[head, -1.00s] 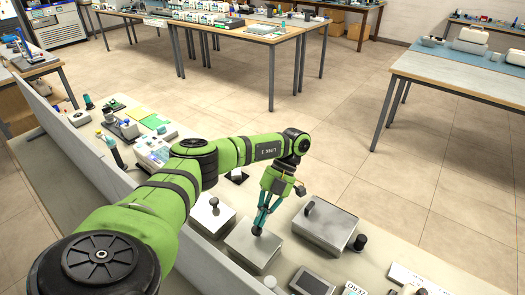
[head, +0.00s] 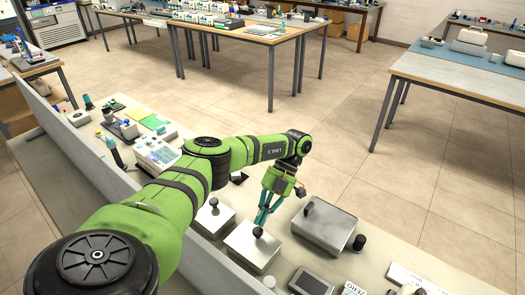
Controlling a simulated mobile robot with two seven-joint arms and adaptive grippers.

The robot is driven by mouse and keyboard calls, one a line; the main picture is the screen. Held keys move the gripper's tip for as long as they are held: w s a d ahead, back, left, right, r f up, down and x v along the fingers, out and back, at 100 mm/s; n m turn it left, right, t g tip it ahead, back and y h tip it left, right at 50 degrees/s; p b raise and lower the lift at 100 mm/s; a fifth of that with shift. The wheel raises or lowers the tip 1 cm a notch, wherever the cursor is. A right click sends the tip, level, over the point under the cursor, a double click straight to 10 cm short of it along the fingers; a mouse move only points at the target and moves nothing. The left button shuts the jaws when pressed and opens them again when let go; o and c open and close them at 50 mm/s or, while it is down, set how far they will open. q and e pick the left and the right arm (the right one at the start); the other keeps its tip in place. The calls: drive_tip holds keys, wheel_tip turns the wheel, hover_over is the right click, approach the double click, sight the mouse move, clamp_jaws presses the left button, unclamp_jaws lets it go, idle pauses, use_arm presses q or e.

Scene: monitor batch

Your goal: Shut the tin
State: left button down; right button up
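A square silver metal tin (head: 252,250) with a dark round knob (head: 258,232) on its flat lid stands on the bench at bottom centre. The lid lies level, with no gap that I can make out. My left gripper (head: 263,218) is just above the knob, its teal fingers pointing down and looking apart, with nothing between them. The fingertips are small and close to the knob, so any light contact is hard to tell. My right gripper is out of view.
A similar metal box with a knob (head: 212,217) stands to the left. A larger metal box with a dark handle (head: 325,232) stands to the right, beside a black cylinder (head: 359,242). A dark-screened device (head: 312,281) is in front. A low wall (head: 85,150) edges the bench.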

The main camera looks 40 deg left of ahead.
use_arm(q)
drive_tip(key=shift+w+r, duration=0.15)
drive_tip(key=shift+r, duration=0.5)
wheel_tip(320, 180, up, 9)
drive_tip(key=shift+s+f, duration=0.15)
drive_tip(key=shift+s, duration=0.05)
